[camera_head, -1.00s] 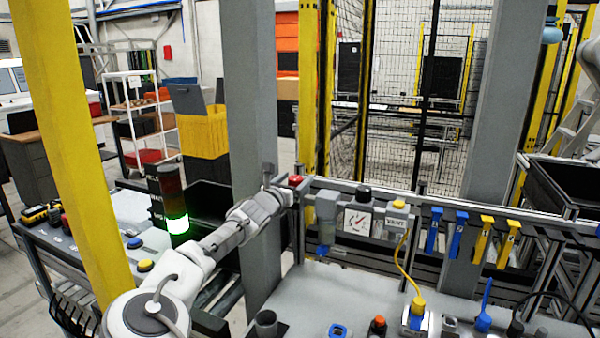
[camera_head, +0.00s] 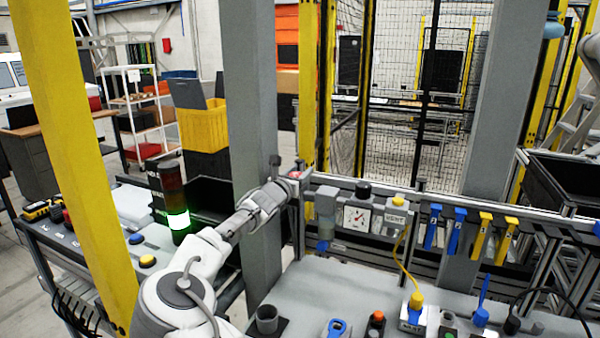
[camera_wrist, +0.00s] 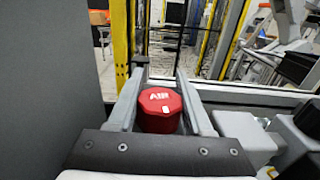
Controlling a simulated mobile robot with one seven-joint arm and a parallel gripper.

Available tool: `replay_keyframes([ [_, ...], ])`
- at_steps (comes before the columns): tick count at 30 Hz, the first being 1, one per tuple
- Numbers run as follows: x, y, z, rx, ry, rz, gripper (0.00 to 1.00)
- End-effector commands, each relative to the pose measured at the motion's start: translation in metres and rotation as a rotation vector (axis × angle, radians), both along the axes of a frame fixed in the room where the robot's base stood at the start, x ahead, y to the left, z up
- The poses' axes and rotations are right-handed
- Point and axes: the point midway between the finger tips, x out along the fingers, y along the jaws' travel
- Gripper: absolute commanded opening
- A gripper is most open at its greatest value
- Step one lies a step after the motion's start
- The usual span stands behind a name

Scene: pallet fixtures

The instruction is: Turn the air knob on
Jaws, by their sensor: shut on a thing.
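The red air knob (camera_wrist: 160,110), marked "AIR" on its top, sits between the two fingers of my gripper (camera_wrist: 158,88) in the wrist view. The fingers are closed against its sides. A small white mark shows on the knob's top near its right front edge. In the head view, my gripper (camera_head: 286,186) is at the left end of the rail beside the grey post, and only a bit of the red knob (camera_head: 295,175) shows there. The knob's underside and mount are hidden.
A pressure gauge (camera_head: 356,217) and a grey box marked "VENT" (camera_head: 394,219) stand to the right along the rail. The thick grey post (camera_head: 250,110) is close to my gripper on the left. Blue and yellow handles hang farther right.

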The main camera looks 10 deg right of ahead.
Motion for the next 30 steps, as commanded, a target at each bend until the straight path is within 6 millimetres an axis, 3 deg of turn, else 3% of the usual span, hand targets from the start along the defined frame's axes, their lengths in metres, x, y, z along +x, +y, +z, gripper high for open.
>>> replay_keyframes([
  [1,-0.0001,0.0001,0.0,0.0,0.0,0.0,0.14],
  [3,-0.0001,0.0001,0.0001,0.0,0.0,0.0,0.02],
  [4,-0.0001,0.0001,0.0001,0.0,0.0,0.0,0.0],
  [30,0.0012,0.0023,-0.0089,-0.003,-0.002,0.109,0.0],
])
